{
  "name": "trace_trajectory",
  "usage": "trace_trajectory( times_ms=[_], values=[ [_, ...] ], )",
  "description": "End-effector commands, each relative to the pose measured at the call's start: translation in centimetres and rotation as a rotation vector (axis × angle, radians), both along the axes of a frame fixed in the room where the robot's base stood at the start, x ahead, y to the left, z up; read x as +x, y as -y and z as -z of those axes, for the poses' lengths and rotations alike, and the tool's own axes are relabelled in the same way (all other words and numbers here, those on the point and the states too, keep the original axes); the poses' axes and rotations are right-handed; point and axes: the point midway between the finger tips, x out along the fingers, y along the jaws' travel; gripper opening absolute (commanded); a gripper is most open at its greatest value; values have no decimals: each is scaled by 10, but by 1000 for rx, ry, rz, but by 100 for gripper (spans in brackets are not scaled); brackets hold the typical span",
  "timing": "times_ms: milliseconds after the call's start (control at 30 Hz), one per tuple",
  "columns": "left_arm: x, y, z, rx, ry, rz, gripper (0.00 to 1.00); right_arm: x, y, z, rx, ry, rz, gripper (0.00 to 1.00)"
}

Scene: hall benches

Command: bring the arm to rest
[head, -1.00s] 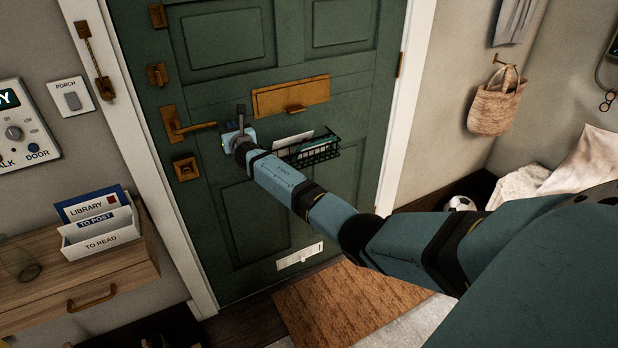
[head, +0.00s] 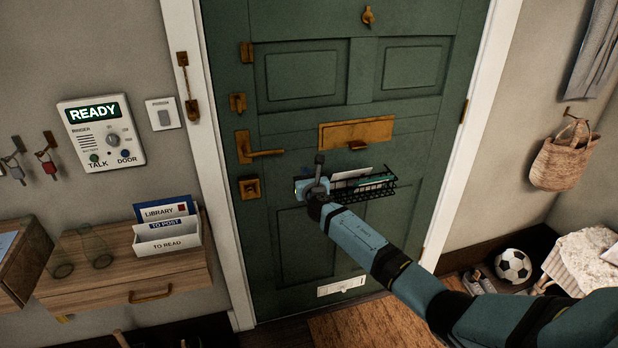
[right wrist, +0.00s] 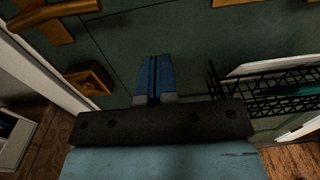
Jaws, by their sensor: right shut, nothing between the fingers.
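My right arm (head: 365,245) reaches from the lower right toward the green door (head: 300,240). My right gripper (head: 318,165) is in front of the door, just left of the black wire basket. In the right wrist view its blue fingers (right wrist: 155,78) are together with nothing between them. The brass door handle (head: 262,152) is up and left of the gripper, and the brass lock plate (head: 249,187) is to its left. I cannot tell whether the gripper touches the door. My left gripper is not in view.
The black wire basket (head: 365,187) on the door holds papers and is close to the gripper's right. A wooden wall drawer (head: 150,282) bears a letter rack (head: 168,238) and clear glasses. A football (head: 513,266) and bench are at the right. A doormat (head: 380,325) lies below.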

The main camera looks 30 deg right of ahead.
Motion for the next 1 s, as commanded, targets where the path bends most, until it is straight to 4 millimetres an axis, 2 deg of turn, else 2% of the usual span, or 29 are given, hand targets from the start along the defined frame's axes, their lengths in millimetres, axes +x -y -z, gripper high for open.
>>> trace_trajectory(
  times_ms=[33, 200, 467, 567, 633, 667, 767, 900, 967, 1000],
  values=[
    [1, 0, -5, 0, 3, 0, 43, -10, -2, -1, -1, -1, -2, 0],
    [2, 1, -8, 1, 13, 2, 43, -29, -8, 0, 0, 0, -1, 0],
    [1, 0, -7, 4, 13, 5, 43, -36, -10, 1, 3, -1, -2, 0],
    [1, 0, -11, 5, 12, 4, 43, -45, -17, 10, 67, -7, -12, 0],
    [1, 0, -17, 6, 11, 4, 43, -62, -30, 25, 189, -18, -25, 0],
    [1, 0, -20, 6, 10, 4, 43, -72, -37, 33, 262, -24, -32, 0],
    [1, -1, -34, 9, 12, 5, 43, -119, -67, 66, 588, -55, -42, 0],
    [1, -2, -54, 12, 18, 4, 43, -201, -111, 102, 1126, -100, 10, 0],
    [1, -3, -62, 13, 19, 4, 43, -237, -129, 111, 1354, -116, 55, 0],
    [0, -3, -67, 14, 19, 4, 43, -262, -140, 115, 1505, -126, 95, 0]
  ],
)
